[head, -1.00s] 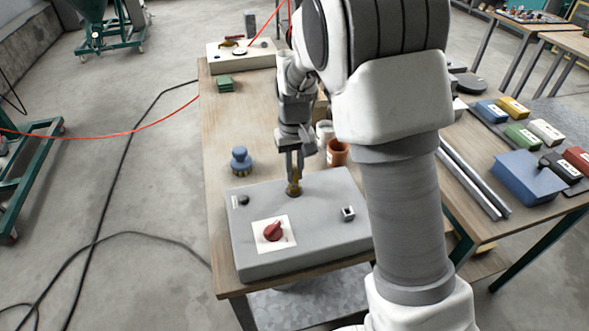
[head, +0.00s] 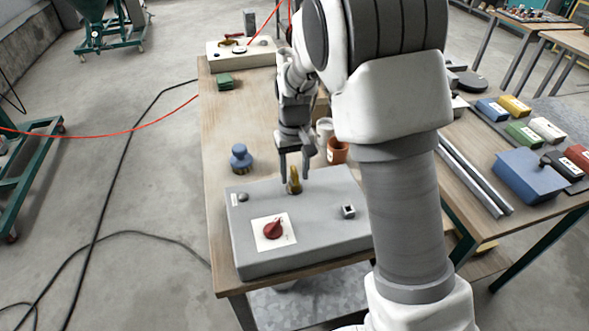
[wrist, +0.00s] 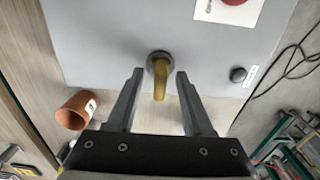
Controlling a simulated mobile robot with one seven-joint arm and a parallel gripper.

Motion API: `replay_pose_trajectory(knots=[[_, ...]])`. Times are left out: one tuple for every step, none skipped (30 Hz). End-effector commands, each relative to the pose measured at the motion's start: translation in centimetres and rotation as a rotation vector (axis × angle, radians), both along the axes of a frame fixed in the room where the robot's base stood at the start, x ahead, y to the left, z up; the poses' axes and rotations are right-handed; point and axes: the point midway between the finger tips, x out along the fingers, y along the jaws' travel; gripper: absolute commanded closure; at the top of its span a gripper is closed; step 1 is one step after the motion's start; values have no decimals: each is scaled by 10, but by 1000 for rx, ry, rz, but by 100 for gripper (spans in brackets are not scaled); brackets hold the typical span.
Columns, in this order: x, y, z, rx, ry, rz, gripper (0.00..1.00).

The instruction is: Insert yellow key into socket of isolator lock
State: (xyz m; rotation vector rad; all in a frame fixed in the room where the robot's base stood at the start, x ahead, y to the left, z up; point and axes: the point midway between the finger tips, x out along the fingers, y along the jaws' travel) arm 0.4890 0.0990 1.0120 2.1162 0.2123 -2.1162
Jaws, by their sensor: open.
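The yellow key (head: 294,176) stands upright in the round socket on top of the grey isolator box (head: 325,215). In the wrist view the yellow key (wrist: 160,84) sits in a dark ring, the socket (wrist: 158,58). My gripper (head: 294,178) is open around the upper part of the key. In the wrist view its fingers (wrist: 157,78) stand apart on both sides of the key, with a gap on each side. How deep the key sits in the socket is hidden.
The box also carries a red rotary switch (head: 273,229), a round knob (head: 243,197) and a small square fitting (head: 348,211). A terracotta pot (head: 338,151) and white cup (head: 325,130) stand close by my gripper.

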Motion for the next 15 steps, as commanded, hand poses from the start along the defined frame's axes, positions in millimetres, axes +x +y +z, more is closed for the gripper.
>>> replay_pose_trajectory(knots=[[0, 0, 1, 0, -1, 0, 48], [0, 0, 2, 0, -1, 0, 48], [1, 0, 5, 0, -2, 0, 48], [1, 0, 8, 1, -3, 0, 48], [1, 0, 11, 1, -3, 1, 48], [1, 0, 17, 1, -3, 1, 48], [1, 0, 23, 1, -5, 1, 48], [1, 0, 29, 1, -5, 1, 48], [1, 0, 38, 1, -6, 1, 48], [1, 0, 45, 1, -6, 1, 48], [2, 0, 53, 2, -7, 0, 48], [1, 0, 62, 2, -6, 0, 48], [1, 0, 70, 2, -6, 0, 48], [1, 0, 78, 2, -7, 0, 48], [1, 0, 88, 1, -6, 0, 48]])
